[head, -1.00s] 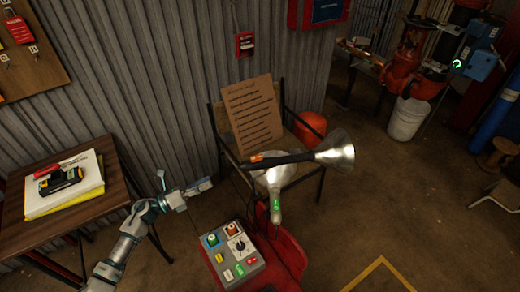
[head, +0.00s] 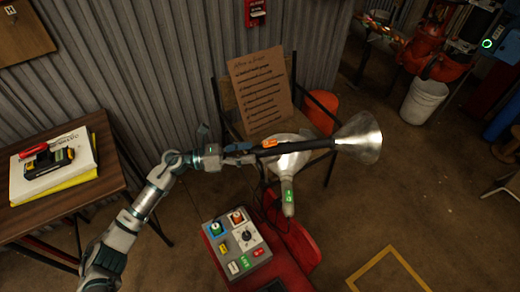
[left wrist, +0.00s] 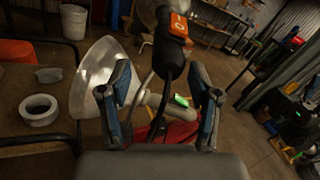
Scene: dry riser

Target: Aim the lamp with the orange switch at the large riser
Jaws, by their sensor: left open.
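The lamp with the orange switch (head: 270,143) has a black handle and a silver cone shade (head: 360,140) facing right in the head view. Its orange switch (left wrist: 178,25) shows near the top of the left wrist view. A second lamp with a green switch (head: 287,195) stands just below it. My left gripper (head: 248,150) is open at the left end of the black handle. In the left wrist view the handle lies ahead, between the open fingers (left wrist: 162,82); contact cannot be told. Red-orange riser pipework (head: 425,50) stands at the back right. My right gripper is not seen.
A control box (head: 238,243) with coloured buttons sits on a red base below the lamps. A chair holds a cardboard notice (head: 262,92) behind them. A wooden table (head: 95,180) stands left. A white bucket (head: 425,100) stands near the pipework. Floor at right is mostly clear.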

